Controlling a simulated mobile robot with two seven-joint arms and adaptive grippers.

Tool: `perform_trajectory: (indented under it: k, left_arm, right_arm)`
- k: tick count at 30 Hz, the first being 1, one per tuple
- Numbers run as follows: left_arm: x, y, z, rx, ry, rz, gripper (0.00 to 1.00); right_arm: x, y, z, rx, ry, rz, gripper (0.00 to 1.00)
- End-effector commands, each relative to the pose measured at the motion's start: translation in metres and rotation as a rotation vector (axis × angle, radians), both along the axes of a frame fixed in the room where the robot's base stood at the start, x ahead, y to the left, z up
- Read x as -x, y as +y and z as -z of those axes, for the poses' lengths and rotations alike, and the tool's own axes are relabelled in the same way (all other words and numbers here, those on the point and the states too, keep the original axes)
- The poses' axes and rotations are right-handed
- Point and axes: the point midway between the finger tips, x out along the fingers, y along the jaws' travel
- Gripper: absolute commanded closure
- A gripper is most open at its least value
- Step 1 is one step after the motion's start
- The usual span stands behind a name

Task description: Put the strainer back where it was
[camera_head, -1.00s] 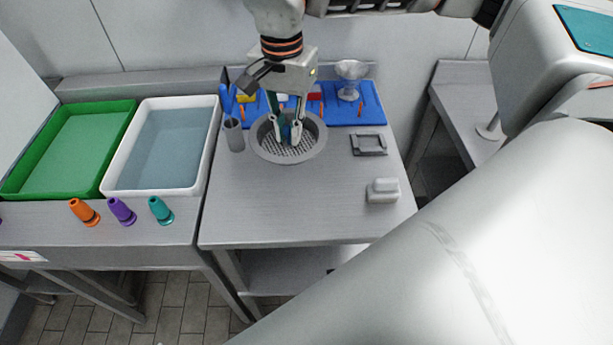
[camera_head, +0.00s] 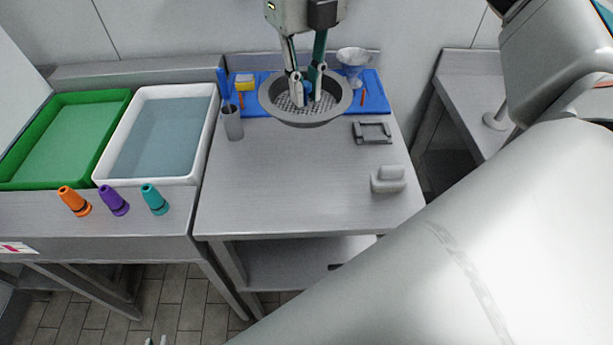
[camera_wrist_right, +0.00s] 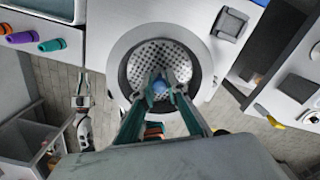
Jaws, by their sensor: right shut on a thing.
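The strainer (camera_head: 347,100) is a round grey bowl with a wide rim, a perforated bottom and a blue knob in its middle. My right gripper (camera_head: 305,100) reaches down into it and is shut on the blue knob. The strainer appears raised, in front of and partly over the blue mat (camera_head: 376,98). The right wrist view shows the strainer's rim (camera_wrist_right: 120,62) around the fingers of the right gripper (camera_wrist_right: 160,88). My left gripper (camera_wrist_right: 82,100) shows small at the left of that view, away from the strainer; its opening is unclear.
A grey cup (camera_head: 233,124) with blue handles stands left of the strainer. A glass-like bowl (camera_head: 352,57) stands on the mat. A dark frame (camera_head: 373,132) and grey block (camera_head: 388,180) lie at right. Green and white trays (camera_head: 203,135) and several cones (camera_head: 113,201) are left. The table's front middle is clear.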

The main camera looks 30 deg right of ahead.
Motion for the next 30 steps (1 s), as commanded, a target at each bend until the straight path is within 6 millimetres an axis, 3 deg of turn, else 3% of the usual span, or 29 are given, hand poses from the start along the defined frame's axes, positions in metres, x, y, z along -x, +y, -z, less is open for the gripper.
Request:
perform_trajectory:
  k: [5, 8, 21, 25, 30]
  left_arm:
    - [-0.002, 0.0, -0.001, 0.001, -0.007, 0.002, 0.85]
    - [-0.003, 0.0, -0.001, 0.001, -0.01, 0.003, 0.85]
    - [-0.001, 0.0, 0.005, -0.002, -0.003, 0.003, 0.85]
    - [0.0, 0.0, 0.008, -0.003, 0.001, 0.004, 0.85]
    - [0.0, 0.0, 0.008, -0.003, 0.002, 0.004, 0.85]
  right_arm:
    - [0.003, -0.001, 0.0, -0.002, 0.003, 0.117, 1.0]
    - [0.003, -0.001, 0.013, -0.001, 0.006, 0.129, 1.0]
    - [0.004, -0.001, 0.118, -0.001, 0.008, 0.128, 1.0]
    - [0.004, -0.001, 0.141, -0.002, 0.006, 0.127, 1.0]
    - [0.003, -0.001, 0.154, -0.002, 0.004, 0.128, 1.0]
